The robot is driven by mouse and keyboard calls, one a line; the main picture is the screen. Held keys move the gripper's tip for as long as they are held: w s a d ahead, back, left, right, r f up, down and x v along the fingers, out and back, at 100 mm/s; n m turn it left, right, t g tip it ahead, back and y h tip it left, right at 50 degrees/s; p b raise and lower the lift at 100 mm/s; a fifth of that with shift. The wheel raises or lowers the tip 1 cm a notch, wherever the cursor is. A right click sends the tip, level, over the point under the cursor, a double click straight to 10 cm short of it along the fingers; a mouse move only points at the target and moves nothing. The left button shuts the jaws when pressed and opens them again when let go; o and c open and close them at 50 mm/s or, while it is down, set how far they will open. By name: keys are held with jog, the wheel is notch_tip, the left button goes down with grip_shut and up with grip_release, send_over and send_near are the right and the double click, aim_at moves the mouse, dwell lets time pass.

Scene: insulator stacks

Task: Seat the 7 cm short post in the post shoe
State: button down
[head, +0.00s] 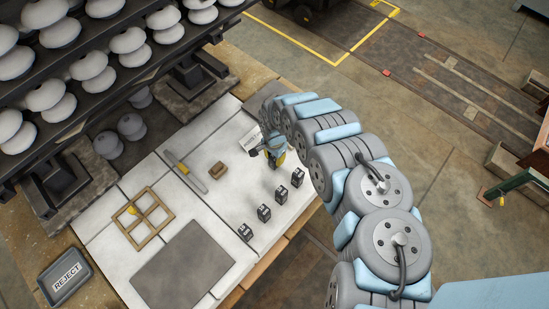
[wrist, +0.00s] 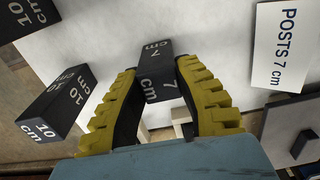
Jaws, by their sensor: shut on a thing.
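My gripper (wrist: 158,72) is shut on a black post marked 7 cm (wrist: 152,82), which sits between its yellow ribbed fingers in the wrist view. In the head view my gripper (head: 274,155) is over the right part of the white table, near a white card; the held post cannot be made out clearly there. A small brown block (head: 217,170) lies left of the gripper and may be the post shoe; I cannot tell for sure. Pale block-like shapes (wrist: 182,124) show between the fingers below the post, partly hidden.
Several black posts (head: 264,212) stand in a row; two marked 10 cm (wrist: 58,102) show in the wrist view. A card reads POSTS 7 cm (wrist: 286,46). A wooden grid frame (head: 164,213), grey mat (head: 183,266), REJECT tray (head: 66,277) and insulator racks (head: 110,65) lie left.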

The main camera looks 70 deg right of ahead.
notch_tip(320, 180, up, 3)
jog(key=shift+s+f, duration=0.1)
jog(key=s+a+r+p, duration=0.9)
jog(key=p, duration=0.6)
jog(key=shift+s+a+r, duration=0.2)
jog(key=shift+s+r, duration=0.15)
jog(key=shift+r, duration=0.05)
